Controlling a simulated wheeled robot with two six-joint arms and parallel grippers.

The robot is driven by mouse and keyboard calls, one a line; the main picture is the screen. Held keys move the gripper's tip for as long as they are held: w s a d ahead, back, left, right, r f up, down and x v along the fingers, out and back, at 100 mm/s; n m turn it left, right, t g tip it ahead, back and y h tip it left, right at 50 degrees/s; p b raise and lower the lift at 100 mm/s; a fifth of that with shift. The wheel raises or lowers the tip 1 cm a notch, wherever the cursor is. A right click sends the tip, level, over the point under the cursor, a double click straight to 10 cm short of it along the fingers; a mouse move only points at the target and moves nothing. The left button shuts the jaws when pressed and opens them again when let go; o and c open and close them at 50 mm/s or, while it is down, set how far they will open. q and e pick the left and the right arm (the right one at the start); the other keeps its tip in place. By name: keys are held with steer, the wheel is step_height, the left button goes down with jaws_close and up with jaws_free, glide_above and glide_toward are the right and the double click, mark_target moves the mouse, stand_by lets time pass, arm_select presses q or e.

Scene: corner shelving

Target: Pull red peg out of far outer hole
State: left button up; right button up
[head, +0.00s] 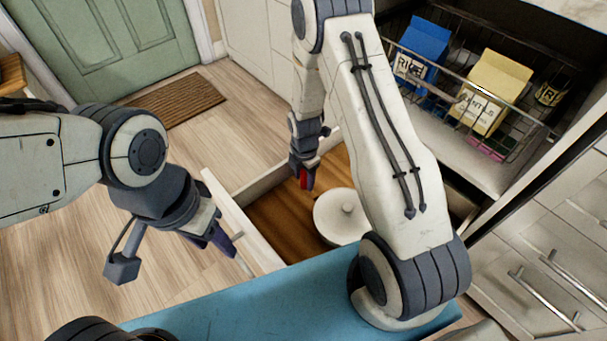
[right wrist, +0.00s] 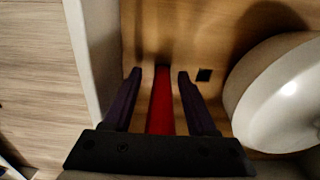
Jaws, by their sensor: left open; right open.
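The red peg (head: 303,177) stands in the wood-floored drawer near its left wall. In the right wrist view the red peg (right wrist: 160,102) lies between the two dark fingers of my right gripper (right wrist: 159,76), with a gap on each side. My right gripper (head: 304,183) is open around it and points down into the drawer. A small dark square hole (right wrist: 204,75) shows in the floor just right of the right finger. The peg's lower end meets the floor, but its hole is hidden. My left gripper (head: 222,240) is open and empty, outside the drawer at the left.
A white round lidded pot (head: 338,212) stands in the drawer, right of the peg; it is also in the right wrist view (right wrist: 285,95). The drawer wall (head: 235,215) is close on the left. A wire basket (head: 455,75) holds boxes at upper right. Open floor lies left.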

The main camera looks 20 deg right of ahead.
steer(key=shift+s+f, duration=0.5)
steer(key=shift+s, duration=0.2)
jaws_close()
stand_by(1.0)
steer(key=shift+p, duration=0.3)
steer(key=shift+r+p, duration=1.65)
steer(key=shift+p, duration=0.05)
steer(key=shift+w+r+p, duration=0.15)
steer(key=shift+r+p, duration=0.55)
steer(key=shift+r, duration=0.05)
steer(key=shift+w+r+p, duration=0.15)
steer(key=shift+r+p, duration=0.55)
steer(key=shift+r, duration=0.05)
